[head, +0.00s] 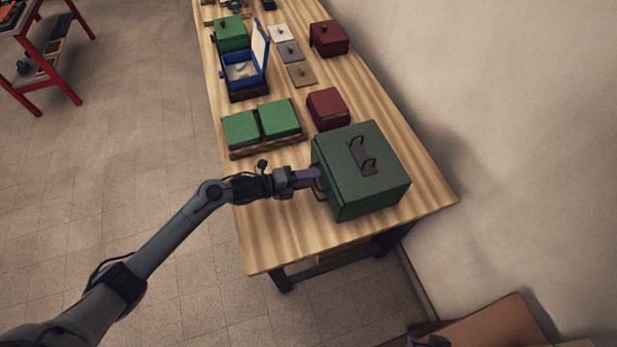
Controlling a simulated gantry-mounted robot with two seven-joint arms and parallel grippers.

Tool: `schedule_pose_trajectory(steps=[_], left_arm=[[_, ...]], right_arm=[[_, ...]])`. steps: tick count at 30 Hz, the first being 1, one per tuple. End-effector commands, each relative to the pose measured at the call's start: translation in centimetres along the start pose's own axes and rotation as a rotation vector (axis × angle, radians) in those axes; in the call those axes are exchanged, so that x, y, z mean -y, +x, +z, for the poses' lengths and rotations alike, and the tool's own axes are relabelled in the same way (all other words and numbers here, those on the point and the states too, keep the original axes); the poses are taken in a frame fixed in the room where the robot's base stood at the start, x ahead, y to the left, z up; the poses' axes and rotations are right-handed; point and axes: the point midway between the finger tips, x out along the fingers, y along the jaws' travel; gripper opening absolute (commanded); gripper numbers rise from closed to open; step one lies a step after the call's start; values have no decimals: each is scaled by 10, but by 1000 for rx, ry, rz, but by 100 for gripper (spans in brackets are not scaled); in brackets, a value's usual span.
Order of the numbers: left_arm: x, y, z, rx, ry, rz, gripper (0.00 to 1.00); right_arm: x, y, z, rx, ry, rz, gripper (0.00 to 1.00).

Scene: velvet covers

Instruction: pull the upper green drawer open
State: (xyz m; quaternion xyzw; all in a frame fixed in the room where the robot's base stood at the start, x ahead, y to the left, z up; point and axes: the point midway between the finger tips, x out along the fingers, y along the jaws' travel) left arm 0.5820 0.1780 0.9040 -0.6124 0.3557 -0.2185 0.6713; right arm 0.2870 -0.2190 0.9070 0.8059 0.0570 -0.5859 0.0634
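A dark green cabinet (374,187) with a black handle (363,155) on its top stands at the near end of the wooden table. Its drawer fronts face left and are seen too steeply to tell upper from lower; no drawer visibly sticks out. A dark loop handle (320,185) shows on that left side. My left gripper (315,175), with purple fingers, reaches in from the left and its tips are at this handle. Whether the fingers are closed around it cannot be told. My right gripper cannot be made out.
The wooden table (424,183) has bare room at its near end. Behind the cabinet are a dark red box (327,108), two green-lidded boxes (260,124) and an open blue box (243,72). A wall (520,130) is on the right. A brown box (490,330) is at bottom right.

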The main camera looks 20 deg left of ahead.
Motion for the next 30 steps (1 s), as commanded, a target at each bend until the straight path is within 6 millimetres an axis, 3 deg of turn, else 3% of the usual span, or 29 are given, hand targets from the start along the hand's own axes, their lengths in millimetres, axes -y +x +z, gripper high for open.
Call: schedule_pose_trajectory(steps=[5, 13, 30], left_arm=[[0, 0, 0, 0, 0, 0, 35], [0, 0, 0, 0, 0, 0, 0], [0, 0, 0, 0, 0, 0, 0]], right_arm=[[1, 0, 0, 0, 4, -3, 43], [2, 0, 0, 0, 6, -5, 43], [-1, 0, 0, 2, -3, 2, 43]])
